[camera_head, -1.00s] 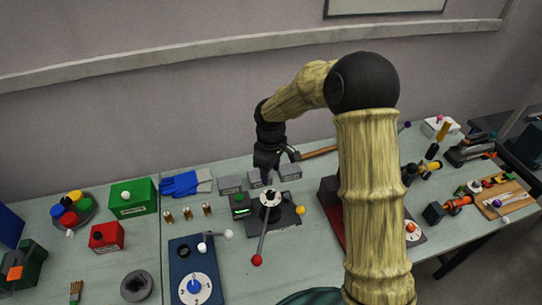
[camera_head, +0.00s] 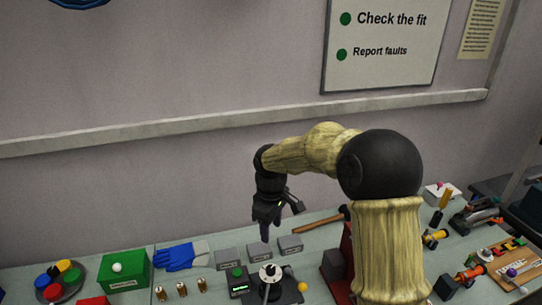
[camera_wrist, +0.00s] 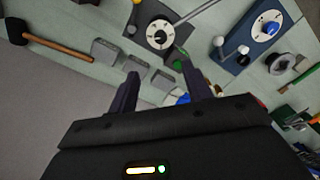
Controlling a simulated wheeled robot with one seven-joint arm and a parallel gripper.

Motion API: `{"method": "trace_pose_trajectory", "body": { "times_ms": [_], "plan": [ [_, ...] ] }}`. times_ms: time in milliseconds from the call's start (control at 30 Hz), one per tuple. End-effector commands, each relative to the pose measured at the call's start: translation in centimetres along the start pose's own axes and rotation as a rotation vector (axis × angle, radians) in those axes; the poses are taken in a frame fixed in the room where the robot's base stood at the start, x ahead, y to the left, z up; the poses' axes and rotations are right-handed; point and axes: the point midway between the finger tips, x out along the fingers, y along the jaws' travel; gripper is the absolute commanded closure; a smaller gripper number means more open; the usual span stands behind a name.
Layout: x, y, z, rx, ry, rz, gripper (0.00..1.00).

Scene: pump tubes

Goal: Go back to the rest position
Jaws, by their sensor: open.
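My gripper (camera_head: 265,236) points down over the bench, just above and in front of the row of grey blocks in the head view. In the wrist view its two dark fingers (camera_wrist: 160,86) stand wide apart with nothing between them. The grey blocks (camera_wrist: 135,65) lie beyond the fingers there. My arm is bent at the elbow, with the forearm reaching left.
A black device with a round dial (camera_head: 270,273) and lever stands near the gripper. A green box (camera_head: 123,270), blue gloves (camera_head: 180,256) and brass fittings (camera_head: 182,290) lie left. A wooden-handled hammer (camera_head: 318,224) lies behind.

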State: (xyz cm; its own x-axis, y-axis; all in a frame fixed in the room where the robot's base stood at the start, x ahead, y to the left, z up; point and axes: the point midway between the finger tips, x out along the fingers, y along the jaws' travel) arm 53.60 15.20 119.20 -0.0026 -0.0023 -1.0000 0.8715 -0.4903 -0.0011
Motion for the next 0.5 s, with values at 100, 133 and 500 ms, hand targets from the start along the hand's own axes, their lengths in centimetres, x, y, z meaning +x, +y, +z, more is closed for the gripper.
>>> {"method": "trace_pose_trajectory", "body": {
  "times_ms": [100,133,500],
  "plan": [
    [0.0,-0.2,1.1,0.041,0.002,0.009,0.5],
    [0.0,-0.4,1.6,0.06,0.004,0.013,0.5],
    [0.5,-3.8,13.1,0.565,0.086,0.085,0.5]
  ]
}}
